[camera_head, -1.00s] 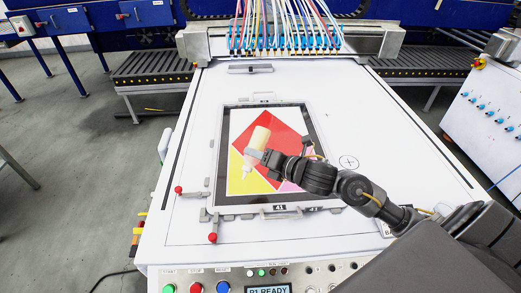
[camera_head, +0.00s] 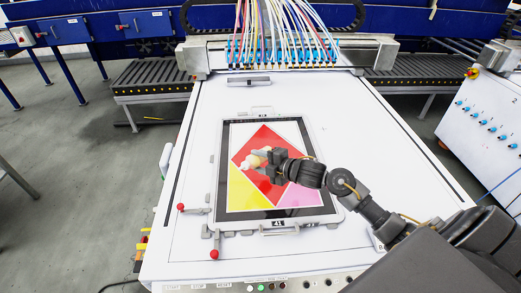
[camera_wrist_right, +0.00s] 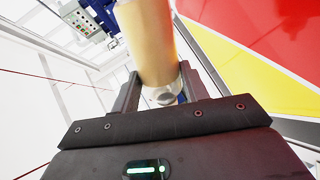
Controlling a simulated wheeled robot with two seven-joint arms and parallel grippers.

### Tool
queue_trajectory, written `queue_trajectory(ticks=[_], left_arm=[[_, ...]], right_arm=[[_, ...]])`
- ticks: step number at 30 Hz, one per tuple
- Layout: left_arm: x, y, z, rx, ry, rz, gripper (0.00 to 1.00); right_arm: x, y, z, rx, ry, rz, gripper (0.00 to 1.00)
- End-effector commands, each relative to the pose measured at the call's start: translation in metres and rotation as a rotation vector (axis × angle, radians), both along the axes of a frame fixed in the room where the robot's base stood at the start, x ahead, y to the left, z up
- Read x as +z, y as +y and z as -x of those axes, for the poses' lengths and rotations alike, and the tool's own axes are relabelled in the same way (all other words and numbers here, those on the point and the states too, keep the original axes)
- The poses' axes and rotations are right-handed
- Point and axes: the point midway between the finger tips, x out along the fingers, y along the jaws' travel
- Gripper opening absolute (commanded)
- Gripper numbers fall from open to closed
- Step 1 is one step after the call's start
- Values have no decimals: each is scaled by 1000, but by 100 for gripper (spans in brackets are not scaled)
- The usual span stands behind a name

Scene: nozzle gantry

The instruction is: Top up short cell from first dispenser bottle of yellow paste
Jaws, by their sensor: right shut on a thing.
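My right gripper (camera_head: 272,163) is shut on a pale yellow bottle (camera_head: 259,156) over the framed panel (camera_head: 224,180). In the head view the bottle looks tipped over, its whitish nozzle end pointing left and slightly down. In the right wrist view the bottle (camera_wrist_right: 147,40) stands between the two fingers, with a whitish end near the palm. The panel has a red diamond cell (camera_head: 265,137), a yellow cell (camera_head: 245,193) at lower left and a pink cell (camera_head: 297,197) at lower right. I cannot tell which cell is short, or see paste flowing. My left gripper is out of view.
The gantry with a row of blue nozzles (camera_head: 275,52) and coloured hoses stands behind the panel. Red-knobbed clamps (camera_head: 214,254) sit at the panel's lower left. White table surface (camera_head: 185,245) around the frame is mostly clear.

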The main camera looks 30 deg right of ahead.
Motion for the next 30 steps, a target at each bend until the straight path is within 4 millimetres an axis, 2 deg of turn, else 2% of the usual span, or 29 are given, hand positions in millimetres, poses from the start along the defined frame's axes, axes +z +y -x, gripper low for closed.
queue_trajectory(ticks=[1, 6, 18, 20, 30], left_arm=[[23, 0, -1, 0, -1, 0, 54], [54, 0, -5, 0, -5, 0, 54], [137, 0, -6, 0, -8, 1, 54], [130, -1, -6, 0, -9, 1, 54], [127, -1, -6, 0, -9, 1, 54]], right_arm=[[14, 6, 2, -2, 29, -85, 35], [24, 29, 10, -1, 148, -432, 35], [100, 40, 14, 0, 261, -755, 35], [107, 43, 15, 3, 279, -821, 35], [180, 56, 19, 5, 397, -1156, 35]])
